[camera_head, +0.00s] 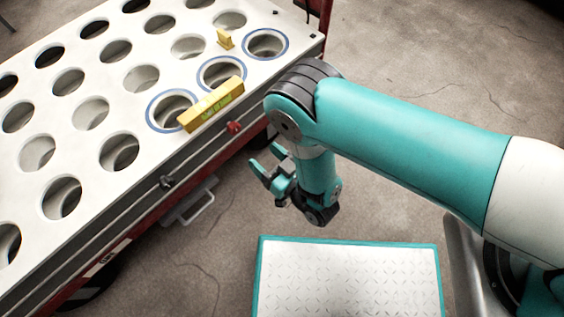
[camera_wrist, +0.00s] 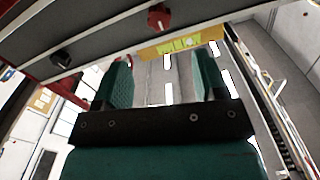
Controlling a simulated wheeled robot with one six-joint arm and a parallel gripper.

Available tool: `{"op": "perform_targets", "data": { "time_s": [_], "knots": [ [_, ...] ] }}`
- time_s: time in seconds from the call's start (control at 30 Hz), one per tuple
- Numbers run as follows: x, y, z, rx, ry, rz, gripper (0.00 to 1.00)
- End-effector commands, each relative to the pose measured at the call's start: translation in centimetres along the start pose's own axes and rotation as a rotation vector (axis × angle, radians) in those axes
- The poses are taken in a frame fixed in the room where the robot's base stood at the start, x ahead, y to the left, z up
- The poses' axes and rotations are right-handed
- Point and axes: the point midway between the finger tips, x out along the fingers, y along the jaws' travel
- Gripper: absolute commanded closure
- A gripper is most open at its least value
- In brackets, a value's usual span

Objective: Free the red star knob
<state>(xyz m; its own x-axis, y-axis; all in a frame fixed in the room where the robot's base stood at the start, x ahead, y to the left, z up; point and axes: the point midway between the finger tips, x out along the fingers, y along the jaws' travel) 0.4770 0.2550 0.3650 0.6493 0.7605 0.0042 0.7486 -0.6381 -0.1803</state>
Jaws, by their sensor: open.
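The red star knob (camera_head: 233,127) sits on the side edge of the white perforated table, below a yellow bar. It also shows in the wrist view (camera_wrist: 158,17), at the top, beyond and above the finger gap. My gripper (camera_head: 266,160) is open and empty, below and to the right of the red knob in the head view, apart from it. In the wrist view, its two green fingers (camera_wrist: 165,62) stand apart with nothing between them. A black knob (camera_head: 166,183) is on the same edge farther left; it also shows in the wrist view (camera_wrist: 62,58).
The yellow bar (camera_head: 212,104) lies on the white table (camera_head: 127,88), overhanging its edge above the red knob. A small yellow block (camera_head: 225,39) stands farther back. Several holes there have blue rings. A grey handle (camera_head: 190,207) hangs below the edge. The floor beyond is open.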

Motion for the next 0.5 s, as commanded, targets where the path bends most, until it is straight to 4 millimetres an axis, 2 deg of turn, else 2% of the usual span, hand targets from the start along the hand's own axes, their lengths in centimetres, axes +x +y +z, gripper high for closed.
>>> {"op": "perform_targets", "data": {
  "time_s": [0.03,0.5],
  "knots": [
    [-0.3,-0.2,-0.8,0.0,-0.003,0.001,0.35],
    [-2.7,-0.1,-0.7,-0.001,-0.004,0.0,0.35]
  ]
}}
